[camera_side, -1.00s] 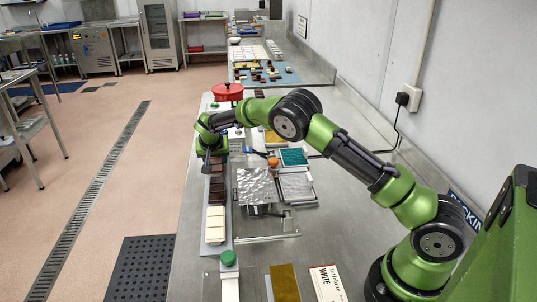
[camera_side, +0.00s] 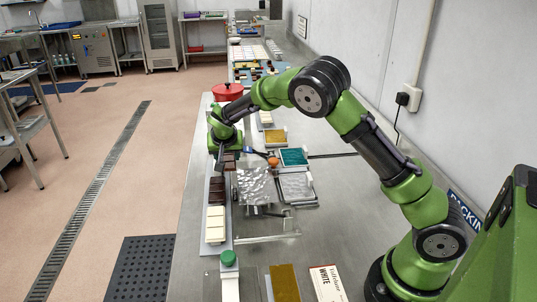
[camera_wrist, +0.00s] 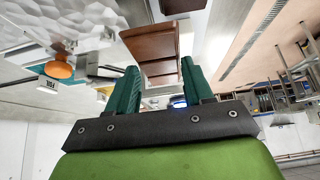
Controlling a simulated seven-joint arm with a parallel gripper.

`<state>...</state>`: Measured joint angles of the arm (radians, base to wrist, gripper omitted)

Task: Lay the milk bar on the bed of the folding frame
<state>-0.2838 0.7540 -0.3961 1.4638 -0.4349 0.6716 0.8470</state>
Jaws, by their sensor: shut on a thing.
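My gripper (camera_wrist: 160,85) is shut on a brown bar (camera_wrist: 150,43), which I take to be the milk bar. In the side view my gripper (camera_side: 220,158) is at the far part of the bar tray, and the brown bar (camera_side: 229,161) shows beside it. It seems to be just above the tray; the gap is hard to tell. The folding frame lies to the right and nearer the camera. A crinkled silver foil (camera_side: 257,186) covers its bed, with a second silver panel (camera_side: 297,186) beside it. The foil (camera_wrist: 60,22) also shows upper left in the wrist view.
The long pale tray (camera_side: 207,248) holds a dark bar (camera_side: 217,190) and a white bar (camera_side: 215,224). An orange knob (camera_side: 274,161) stands behind the foil, near a teal pad (camera_side: 293,156). A red pot (camera_side: 228,91) is farther back.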

